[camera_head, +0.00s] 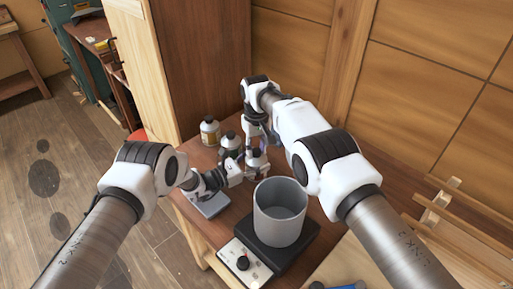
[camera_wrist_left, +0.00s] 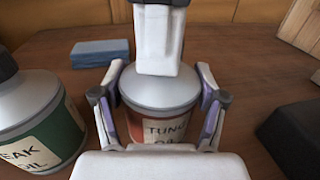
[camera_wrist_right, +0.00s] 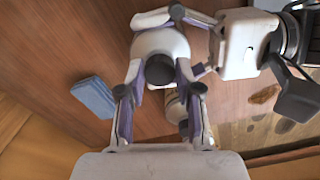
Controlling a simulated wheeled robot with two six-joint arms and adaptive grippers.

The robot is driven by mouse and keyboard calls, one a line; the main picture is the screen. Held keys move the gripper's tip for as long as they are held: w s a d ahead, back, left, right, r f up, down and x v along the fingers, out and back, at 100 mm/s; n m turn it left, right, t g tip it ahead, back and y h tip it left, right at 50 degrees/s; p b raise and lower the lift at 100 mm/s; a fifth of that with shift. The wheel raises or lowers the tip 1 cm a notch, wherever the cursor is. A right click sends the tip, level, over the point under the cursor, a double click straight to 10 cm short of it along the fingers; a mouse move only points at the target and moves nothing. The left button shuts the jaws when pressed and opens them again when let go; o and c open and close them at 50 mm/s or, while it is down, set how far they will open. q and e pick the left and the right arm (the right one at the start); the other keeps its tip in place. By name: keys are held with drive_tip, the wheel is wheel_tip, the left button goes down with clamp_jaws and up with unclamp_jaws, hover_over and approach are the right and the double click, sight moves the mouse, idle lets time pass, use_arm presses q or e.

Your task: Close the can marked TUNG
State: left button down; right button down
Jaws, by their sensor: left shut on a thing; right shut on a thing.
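The can marked TUNG (camera_wrist_left: 165,128) stands upright on the bench, grey with a reddish band and pale label. In the left wrist view my left gripper (camera_wrist_left: 160,105) is shut around its body, one finger on each side. It also shows in the head view (camera_head: 257,160), partly behind my arms. My right gripper (camera_wrist_right: 160,82) points down from above and is shut on the dark cap (camera_wrist_right: 160,70), over the middle of the can's top. I cannot tell whether the cap is fully seated; the right gripper hides its edge in the left wrist view.
A TEAK OIL can (camera_wrist_left: 38,115) stands close left of the left gripper. Another can (camera_head: 210,132) stands behind. A grey pot (camera_head: 280,212) sits on a black hot plate, right of the cans, with a control box (camera_head: 243,262) in front. A blue block (camera_wrist_left: 99,53) lies behind.

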drive_tip(key=m, duration=1.3)
drive_tip(key=c, duration=0.7)
unclamp_jaws()
wheel_tip(320, 180, up, 8)
drive_tip(key=shift+f, duration=0.25)
